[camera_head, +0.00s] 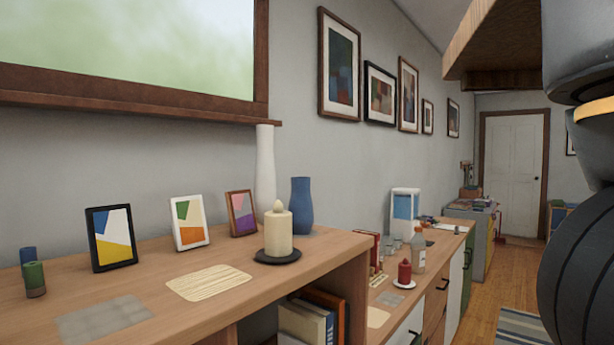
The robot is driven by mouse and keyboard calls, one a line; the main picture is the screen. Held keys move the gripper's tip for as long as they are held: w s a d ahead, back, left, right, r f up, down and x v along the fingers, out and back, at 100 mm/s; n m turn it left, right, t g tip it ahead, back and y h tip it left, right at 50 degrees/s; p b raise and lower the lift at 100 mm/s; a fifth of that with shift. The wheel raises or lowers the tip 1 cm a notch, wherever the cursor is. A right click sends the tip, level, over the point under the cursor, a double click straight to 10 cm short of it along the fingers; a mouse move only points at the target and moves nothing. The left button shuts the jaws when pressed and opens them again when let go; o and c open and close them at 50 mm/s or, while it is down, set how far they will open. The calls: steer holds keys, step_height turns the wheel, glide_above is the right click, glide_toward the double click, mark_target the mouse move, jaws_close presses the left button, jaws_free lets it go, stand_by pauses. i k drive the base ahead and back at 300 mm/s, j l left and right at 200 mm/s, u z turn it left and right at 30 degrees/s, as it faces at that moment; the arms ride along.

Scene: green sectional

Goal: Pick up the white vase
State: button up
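The white vase (265,168) is tall and slim and stands upright at the back of the wooden shelf top, against the wall below the window's right corner. A cream candle on a black dish stands in front of it and hides its lower part. A blue vase (302,206) stands close to its right. Part of my arm fills the right edge of the view. My gripper is not in view.
The candle (279,234) and three small picture frames, one purple (240,213), stand near the vase. Flat mats (208,282) lie in front. A lower counter (440,262) with bottles and jars continues to the right. Open floor (509,291) shows beyond it.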

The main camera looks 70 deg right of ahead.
mark_target(265, 179)
steer(key=z, duration=1.3)
steer(key=l+u, duration=0.25)
steer(key=l, duration=0.5)
steer(key=l+u, duration=0.2)
steer(key=l, duration=0.6)
steer(key=k+l+u, duration=0.25)
steer(key=l, duration=0.5)
steer(key=i, duration=0.1)
